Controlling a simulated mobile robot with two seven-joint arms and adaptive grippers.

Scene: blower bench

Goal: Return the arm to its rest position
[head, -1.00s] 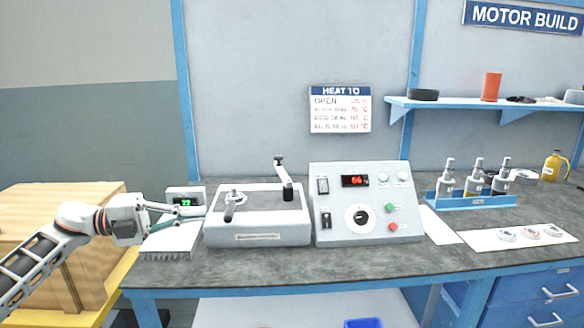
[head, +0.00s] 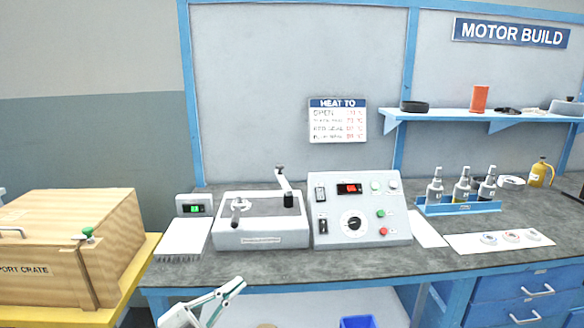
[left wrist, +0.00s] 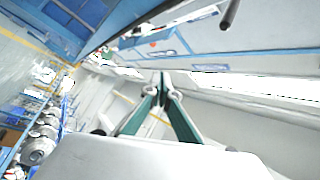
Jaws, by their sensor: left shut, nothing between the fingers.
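My left gripper (head: 232,289) shows at the bottom of the head view, in front of the bench's front edge and below the heater box. Its fingers are shut with nothing between them. In the left wrist view the closed fingertips (left wrist: 162,80) meet at the middle, clear of any object. Most of the left arm is out of the head view. My right gripper is not in view.
The workbench (head: 340,262) holds a white heater box (head: 262,240), a control panel (head: 360,210) with a red display, and a blue bottle rack (head: 458,207). A wooden crate (head: 60,245) stands at the left. A drawer unit (head: 520,295) is at lower right.

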